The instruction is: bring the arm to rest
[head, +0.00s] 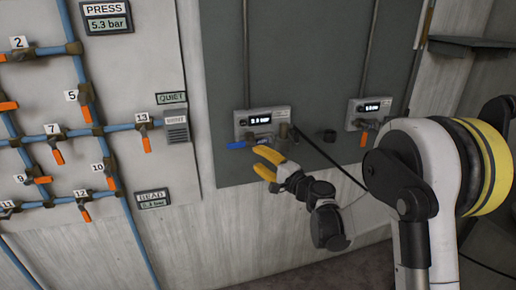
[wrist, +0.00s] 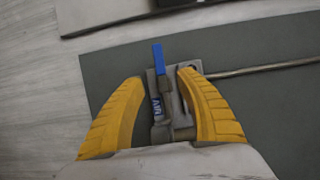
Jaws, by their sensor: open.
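My gripper (head: 262,161) has yellow fingers and hangs in front of the dark grey panel, just below a meter box (head: 262,121). Its fingers stand apart and nothing is held between them. A blue lever (head: 237,145) sticks out to the left below that box, close to the fingertips. In the wrist view my gripper (wrist: 163,76) spreads on both sides of the valve fitting, and the blue lever (wrist: 158,58) shows between and beyond the tips. I cannot tell whether a finger touches the fitting. My white and black arm reaches in from the right.
A second meter box (head: 368,113) with an orange lever (head: 364,139) sits right of the gripper. Blue pipes with several orange levers cover the left board (head: 135,75). A shelf (head: 470,43) juts out at upper right.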

